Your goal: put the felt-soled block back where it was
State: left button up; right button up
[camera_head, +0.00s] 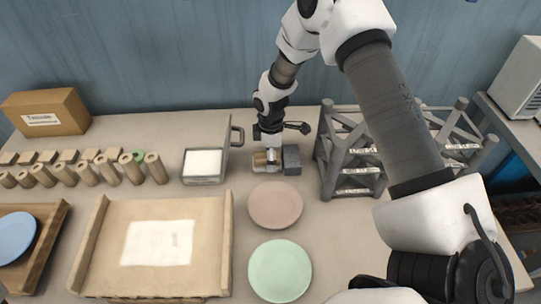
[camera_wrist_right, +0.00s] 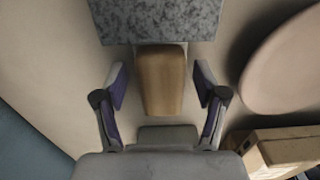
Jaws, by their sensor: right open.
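The felt-soled block (camera_head: 291,160) lies on the table just left of the grey rack. In the right wrist view it shows a speckled grey part (camera_wrist_right: 158,18) and a brown wooden part (camera_wrist_right: 160,80). My right gripper (camera_head: 268,150) is over it from behind. In the wrist view the right gripper (camera_wrist_right: 160,88) is open, with one finger on each side of the wooden part and a gap on both sides. My left gripper is not in view.
A grey rack (camera_head: 327,150) stands close on the right. A pink plate (camera_head: 275,205) and a green plate (camera_head: 280,271) lie in front. An open grey box with a white pad (camera_head: 203,163) and a wooden tray (camera_head: 100,235) are left.

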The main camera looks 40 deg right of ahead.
jog(key=shift+r, duration=0.5)
notch_tip(320, 180, up, 11)
jog(key=b, duration=0.2)
jog(key=shift+r, duration=0.15)
